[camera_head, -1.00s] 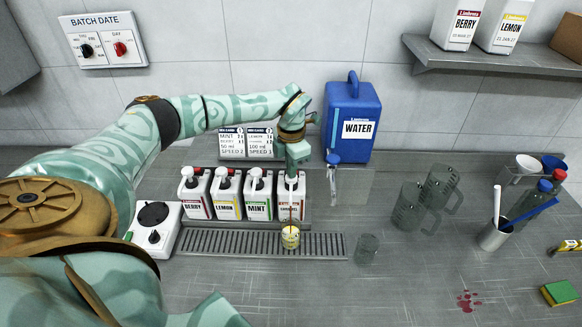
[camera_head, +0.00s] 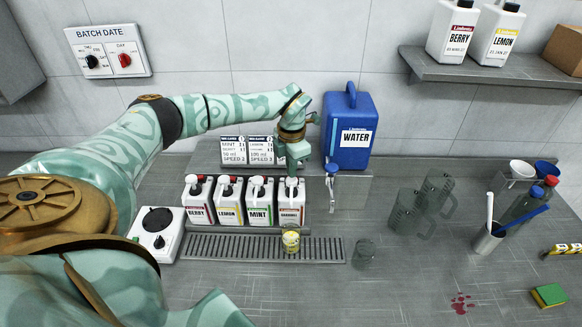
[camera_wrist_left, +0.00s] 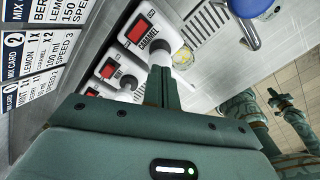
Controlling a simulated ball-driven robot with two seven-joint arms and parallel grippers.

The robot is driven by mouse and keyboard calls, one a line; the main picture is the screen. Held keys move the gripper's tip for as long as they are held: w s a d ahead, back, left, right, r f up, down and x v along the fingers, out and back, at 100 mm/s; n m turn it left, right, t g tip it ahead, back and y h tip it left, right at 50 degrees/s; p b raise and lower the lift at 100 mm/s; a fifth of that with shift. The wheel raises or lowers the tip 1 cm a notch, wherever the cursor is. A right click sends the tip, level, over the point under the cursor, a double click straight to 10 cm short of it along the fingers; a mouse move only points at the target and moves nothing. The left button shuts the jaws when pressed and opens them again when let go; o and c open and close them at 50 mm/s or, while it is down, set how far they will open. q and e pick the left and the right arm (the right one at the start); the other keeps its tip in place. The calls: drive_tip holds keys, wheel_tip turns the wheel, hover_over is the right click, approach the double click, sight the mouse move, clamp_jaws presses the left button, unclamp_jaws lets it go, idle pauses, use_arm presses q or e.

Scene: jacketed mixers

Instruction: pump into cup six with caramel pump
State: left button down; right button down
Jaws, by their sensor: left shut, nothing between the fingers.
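The caramel pump bottle (camera_head: 291,207) is the rightmost of the row of white bottles. Its white pump head (camera_wrist_left: 160,52) is at my fingertips in the left wrist view. My left gripper (camera_head: 291,168) is shut and empty, pointing down just over the pump head; I cannot tell whether they touch. A small clear cup (camera_head: 291,242) with yellow on or in it stands on the drip grate in front of the caramel bottle. It also shows in the left wrist view (camera_wrist_left: 183,58). Its number is not readable.
Berry (camera_head: 198,207), lemon (camera_head: 229,207) and mint (camera_head: 260,207) pump bottles stand to the left. A blue water jug (camera_head: 350,120) is behind right. An empty glass (camera_head: 363,254) stands right of the drip grate (camera_head: 220,247). Clear pitchers (camera_head: 405,215) stand farther right.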

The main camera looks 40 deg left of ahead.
use_arm(q)
drive_tip(key=shift+f, duration=0.15)
idle(0.3)
drive_tip(key=shift+f+b, duration=0.8)
drive_tip(key=shift+f, duration=0.8)
drive_tip(key=shift+r, duration=0.1)
drive_tip(key=shift+r+p, duration=1.65)
drive_tip(key=shift+p, duration=0.2)
wheel_tip(320, 180, up, 6)
drive_tip(key=p, duration=0.6)
